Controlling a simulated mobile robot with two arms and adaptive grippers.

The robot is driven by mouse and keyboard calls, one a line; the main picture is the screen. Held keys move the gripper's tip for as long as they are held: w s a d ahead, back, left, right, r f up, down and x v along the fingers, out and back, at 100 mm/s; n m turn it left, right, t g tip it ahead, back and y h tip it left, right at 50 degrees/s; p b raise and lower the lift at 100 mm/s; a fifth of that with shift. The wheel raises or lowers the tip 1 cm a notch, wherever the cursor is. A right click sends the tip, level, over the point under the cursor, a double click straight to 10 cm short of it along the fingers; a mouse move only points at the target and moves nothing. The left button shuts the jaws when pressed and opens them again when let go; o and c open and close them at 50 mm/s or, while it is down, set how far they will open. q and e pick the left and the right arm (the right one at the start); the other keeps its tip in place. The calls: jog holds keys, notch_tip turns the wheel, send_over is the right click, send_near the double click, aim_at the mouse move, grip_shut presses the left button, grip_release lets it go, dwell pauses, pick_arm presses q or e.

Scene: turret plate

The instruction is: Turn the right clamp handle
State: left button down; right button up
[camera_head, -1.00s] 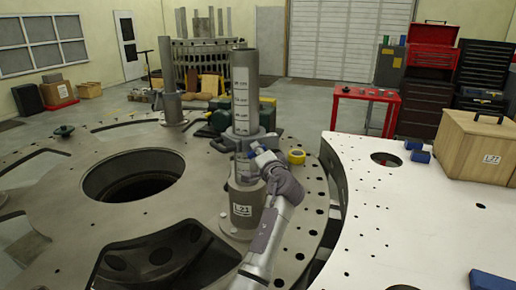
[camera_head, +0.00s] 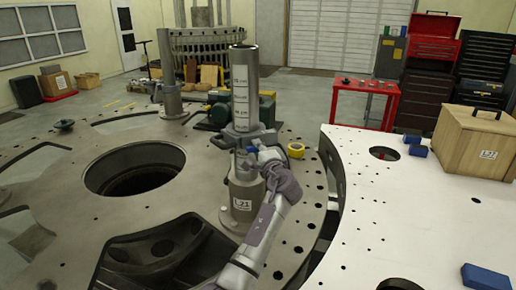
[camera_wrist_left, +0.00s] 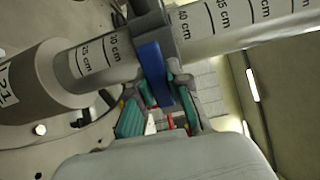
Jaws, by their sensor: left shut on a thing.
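A grey post (camera_head: 242,85) with a centimetre scale stands upright on a round base (camera_head: 240,187) labelled L21, on the large round plate. A grey clamp collar (camera_head: 262,137) goes around the post. In the left wrist view, the clamp (camera_wrist_left: 148,18) has a flat blue handle (camera_wrist_left: 153,75). My left gripper (camera_head: 257,152) is at the post's front right, just below the collar. In the wrist view its teal-padded fingers (camera_wrist_left: 158,100) are shut on the blue handle's lower end. My right gripper is not in view.
The large grey plate (camera_head: 60,200) has a wide round hole and dark recesses. A yellow tape roll (camera_head: 296,150) lies right of the post. A white perforated table (camera_head: 400,220) with blue blocks and a wooden box (camera_head: 475,145) stands at the right, across a narrow gap.

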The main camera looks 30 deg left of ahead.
pick_arm(q)
jog(key=shift+r, duration=0.2)
jog(key=c, duration=1.4)
grip_release()
jog(key=o, duration=0.3)
jog(key=shift+w+f, duration=0.1)
jog(key=shift+f, duration=0.05)
jog(key=v, duration=1.2)
jog(key=shift+a+f, duration=0.1)
